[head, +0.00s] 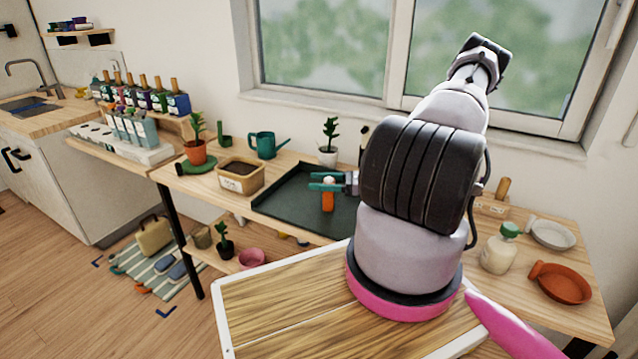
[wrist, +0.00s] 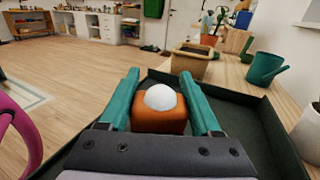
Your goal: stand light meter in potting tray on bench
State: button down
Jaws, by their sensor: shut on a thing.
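The light meter (head: 328,197) is a small orange block with a white dome (wrist: 160,97) on top. It stands upright between the teal fingers of my gripper (head: 328,183), and the wrist view shows its orange body (wrist: 160,122) between both fingers. My gripper is shut on it. The dark green potting tray (head: 285,200) lies on the wooden bench (head: 535,285). The meter is over the tray's floor; I cannot tell whether its base touches it. In the wrist view the tray's rim (wrist: 255,92) runs behind and to the right of the gripper.
A soil tub (head: 241,176) stands just left of the tray. A teal watering can (head: 263,144) and a white-potted plant (head: 328,145) stand behind it. A soap bottle (head: 499,250) and terracotta dish (head: 563,284) are at the right. The tray's floor looks otherwise clear where visible.

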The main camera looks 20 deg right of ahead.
jog(key=shift+f, duration=0.25)
jog(key=shift+c, duration=0.4)
grip_release()
